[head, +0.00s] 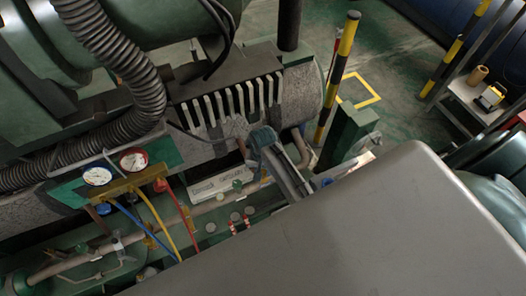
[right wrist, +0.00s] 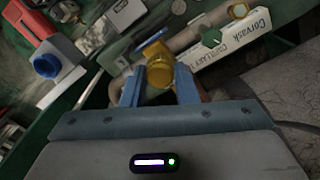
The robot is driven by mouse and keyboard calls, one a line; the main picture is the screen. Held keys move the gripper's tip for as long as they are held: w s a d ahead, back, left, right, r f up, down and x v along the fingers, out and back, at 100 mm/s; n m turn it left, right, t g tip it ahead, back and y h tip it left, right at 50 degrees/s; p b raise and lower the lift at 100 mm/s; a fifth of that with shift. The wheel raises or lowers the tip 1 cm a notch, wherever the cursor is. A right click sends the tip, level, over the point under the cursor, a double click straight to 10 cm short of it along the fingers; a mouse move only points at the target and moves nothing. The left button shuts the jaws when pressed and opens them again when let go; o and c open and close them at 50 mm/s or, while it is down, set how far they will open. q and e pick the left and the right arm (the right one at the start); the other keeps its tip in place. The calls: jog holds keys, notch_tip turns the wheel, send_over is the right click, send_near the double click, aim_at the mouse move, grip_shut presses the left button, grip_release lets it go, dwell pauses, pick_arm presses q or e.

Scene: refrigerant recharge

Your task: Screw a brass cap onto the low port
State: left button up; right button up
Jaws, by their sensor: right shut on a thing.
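My right gripper (head: 262,138) reaches in over the machine from the lower right in the head view. In the right wrist view its two blue fingers (right wrist: 160,82) are shut on a brass cap (right wrist: 160,71). A small blue part (right wrist: 153,38) shows just beyond the cap, near a pipe. I cannot tell whether it is the low port, or whether the cap touches anything. The cap is hidden in the head view. My left gripper is not in view.
A white labelled box (head: 215,184) and a green knob (right wrist: 211,37) are close to the gripper. Gauges (head: 97,175) with blue, yellow and red hoses stand at left. Pale fins (head: 225,105) rise behind. A yellow-black post (head: 338,75) stands farther right.

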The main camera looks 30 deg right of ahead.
jog(key=shift+m, duration=0.6)
jog(key=m, duration=0.3)
jog(key=o, duration=1)
